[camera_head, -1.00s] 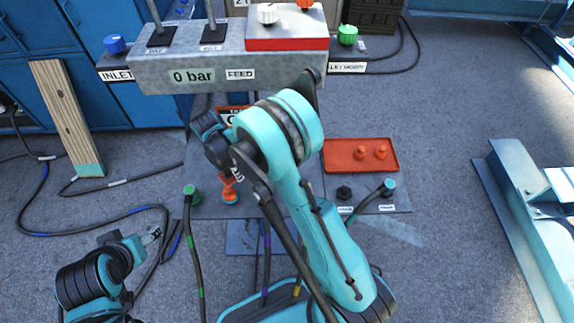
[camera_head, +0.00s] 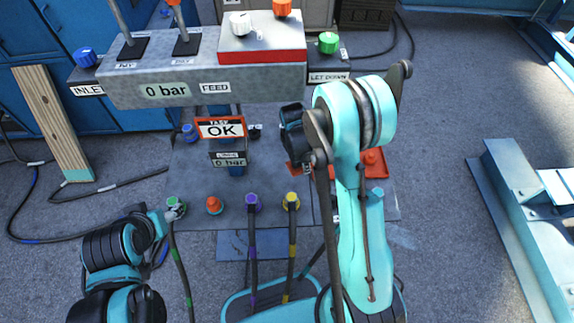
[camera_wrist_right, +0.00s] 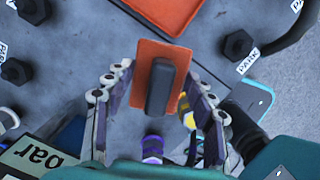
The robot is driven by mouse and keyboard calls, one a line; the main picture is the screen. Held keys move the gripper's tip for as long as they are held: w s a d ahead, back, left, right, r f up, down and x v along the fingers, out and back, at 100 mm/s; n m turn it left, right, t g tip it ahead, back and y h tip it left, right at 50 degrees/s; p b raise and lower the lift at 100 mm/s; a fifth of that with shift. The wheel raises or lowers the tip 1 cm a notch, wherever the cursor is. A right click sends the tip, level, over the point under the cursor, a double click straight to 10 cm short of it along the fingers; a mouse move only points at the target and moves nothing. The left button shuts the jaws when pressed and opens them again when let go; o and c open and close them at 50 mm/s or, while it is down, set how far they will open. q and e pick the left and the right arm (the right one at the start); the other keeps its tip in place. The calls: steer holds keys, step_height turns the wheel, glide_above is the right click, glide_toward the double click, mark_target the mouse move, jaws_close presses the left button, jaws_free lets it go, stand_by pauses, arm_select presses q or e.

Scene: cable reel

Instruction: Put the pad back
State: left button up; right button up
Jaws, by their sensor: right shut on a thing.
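The pad is an orange-red plate (camera_wrist_right: 145,60) with a dark raised block on it, in the middle of the right wrist view. My right gripper (camera_wrist_right: 160,92) is shut on it, a finger on either side. In the head view my right gripper (camera_head: 298,165) hangs over the grey board, left of the red tray (camera_head: 376,172), mostly hidden by its own arm. In the right wrist view the tray (camera_wrist_right: 172,8) lies just beyond the pad. My left gripper (camera_head: 163,218) is beside the green-capped hose end (camera_head: 175,206); its jaw opening is unclear.
The grey manifold (camera_head: 200,85) with knobs and levers stands behind the board. Orange, purple (camera_head: 252,202) and yellow (camera_head: 291,200) fittings line the board's front; hoses run from some. A sign reads "TASK OK" (camera_head: 220,128). Dark hex fittings (camera_wrist_right: 237,45) flank the tray.

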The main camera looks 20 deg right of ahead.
steer(key=b, duration=0.4)
glide_above(279, 168)
steer(key=f, duration=0.6)
steer(key=shift+w+a+f, duration=0.1)
steer(key=shift+a+f, duration=0.15)
steer(key=shift+f, duration=0.05)
step_height(279, 168, down, 4)
steer(key=shift+f+b, duration=0.1)
steer(key=shift+b, duration=0.8)
steer(key=shift+r, duration=0.2)
steer(key=shift+f, duration=0.15)
steer(key=o, duration=1.4)
